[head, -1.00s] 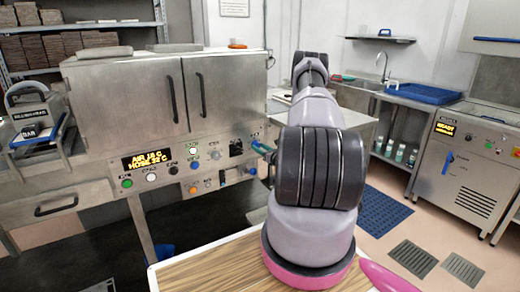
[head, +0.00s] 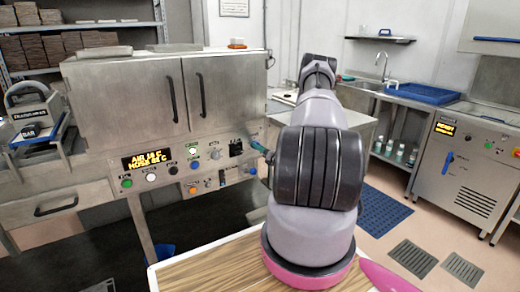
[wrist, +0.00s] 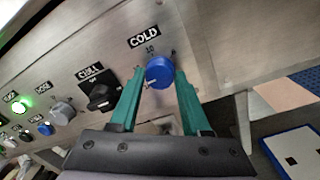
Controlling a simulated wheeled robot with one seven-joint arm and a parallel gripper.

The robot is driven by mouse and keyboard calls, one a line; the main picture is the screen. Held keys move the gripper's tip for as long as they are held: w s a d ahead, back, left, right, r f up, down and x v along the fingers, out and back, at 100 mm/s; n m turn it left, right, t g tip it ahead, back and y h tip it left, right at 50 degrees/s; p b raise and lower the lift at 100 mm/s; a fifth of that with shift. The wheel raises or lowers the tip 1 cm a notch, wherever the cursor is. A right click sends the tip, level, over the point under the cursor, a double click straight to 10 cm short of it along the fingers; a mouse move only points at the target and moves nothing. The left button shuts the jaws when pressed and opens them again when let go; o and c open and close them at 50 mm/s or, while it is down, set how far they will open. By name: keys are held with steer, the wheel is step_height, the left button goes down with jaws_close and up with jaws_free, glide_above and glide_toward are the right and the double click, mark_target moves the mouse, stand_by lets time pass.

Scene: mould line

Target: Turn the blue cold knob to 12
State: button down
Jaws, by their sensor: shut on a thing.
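The blue cold knob (wrist: 159,72) sits on the steel panel under the COLD label (wrist: 144,37), with small scale marks around it in the wrist view. My gripper (wrist: 158,88) has its two teal fingers on either side of the knob and is shut on it. A pale pointer mark shows on the knob's face, but I cannot read its exact setting. In the head view my arm hides most of the knob; a bit of my teal gripper (head: 259,148) shows at the right end of the panel.
A black CHILL knob (wrist: 102,97) is just left of the cold knob, then a grey knob (wrist: 62,112) and a lit green button (wrist: 18,107). The display (head: 147,160) shows air and hose readings. A steel cabinet (head: 150,95) stands above the panel.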

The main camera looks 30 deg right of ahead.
steer(key=m, duration=0.6)
steer(key=shift+f+m, duration=0.15)
steer(key=shift+m, duration=0.15)
stand_by(0.4)
steer(key=shift+c, duration=1.8)
jaws_free()
